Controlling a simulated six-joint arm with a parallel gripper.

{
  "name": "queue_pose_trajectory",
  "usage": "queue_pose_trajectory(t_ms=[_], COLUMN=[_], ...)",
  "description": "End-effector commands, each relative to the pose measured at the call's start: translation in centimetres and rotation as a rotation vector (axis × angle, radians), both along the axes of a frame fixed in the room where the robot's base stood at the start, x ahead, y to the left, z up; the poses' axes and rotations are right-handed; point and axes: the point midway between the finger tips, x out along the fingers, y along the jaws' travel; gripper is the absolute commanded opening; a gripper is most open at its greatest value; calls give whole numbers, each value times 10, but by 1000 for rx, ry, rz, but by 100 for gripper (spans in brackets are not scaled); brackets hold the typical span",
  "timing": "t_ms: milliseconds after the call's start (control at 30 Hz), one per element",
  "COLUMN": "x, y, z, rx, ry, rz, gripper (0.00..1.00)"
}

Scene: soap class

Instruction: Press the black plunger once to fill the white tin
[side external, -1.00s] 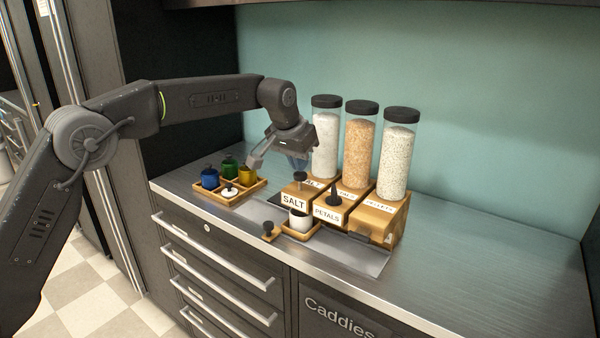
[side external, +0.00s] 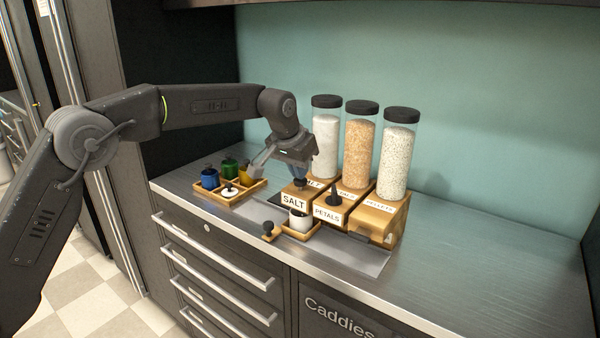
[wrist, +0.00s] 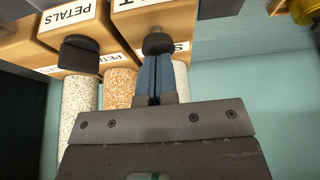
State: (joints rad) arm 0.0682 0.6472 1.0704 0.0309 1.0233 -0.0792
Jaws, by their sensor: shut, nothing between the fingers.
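The salt dispenser has a black plunger (side external: 300,184) on its wooden block; its round knob also shows in the wrist view (wrist: 157,44). My gripper (side external: 299,177) is shut and empty, pointing down right over this knob. In the wrist view the blue fingertips (wrist: 155,60) meet the edge of the knob; I cannot tell whether they press on it. The white tin (side external: 299,221) stands in a small wooden carrier in front of the salt block, below its label. Its inside is not clearly visible.
A petals plunger (side external: 335,193) stands close on the right, with the pellets block (side external: 382,220) beyond. Tall filled cylinders rise behind. A wooden tray (side external: 228,200) with blue, green and yellow tins is at the left. The counter at the right (side external: 480,240) is clear.

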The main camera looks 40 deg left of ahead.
Motion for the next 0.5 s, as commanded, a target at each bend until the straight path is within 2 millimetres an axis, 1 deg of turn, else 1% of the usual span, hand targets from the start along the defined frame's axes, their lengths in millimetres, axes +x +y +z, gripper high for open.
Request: queue_pose_trajectory(t_ms=[33,267,500], x=[0,0,0], y=[0,0,0], z=[-3,-2,11], rx=[1,1,1], ry=[6,6,4], rz=[-1,-1,-1], gripper=[0,0,0])
